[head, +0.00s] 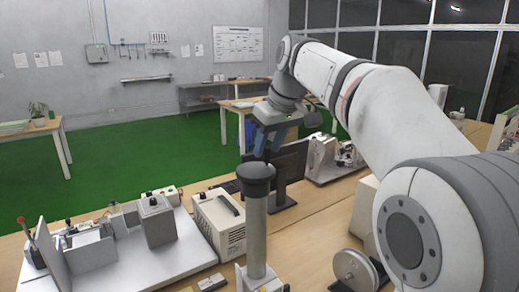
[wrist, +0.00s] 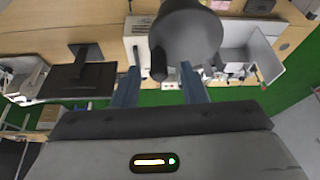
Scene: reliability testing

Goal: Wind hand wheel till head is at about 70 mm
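The dark hand wheel (head: 257,180) caps a grey upright column (head: 256,235) at the front middle of the bench. In the wrist view the wheel (wrist: 188,32) is a dark disc with a short peg handle (wrist: 158,66) at its near left edge. My gripper (head: 268,148) is just above the wheel, pointing down. In the wrist view its two blue fingers (wrist: 160,74) are apart, with the handle's peg between them and a gap on each side. I cannot make out a travelling head or any millimetre scale reading.
A cream box with a carry handle (head: 219,222) and a white plate of fixtures (head: 180,250) stand left of the column. A black monitor (head: 288,168) is behind it.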

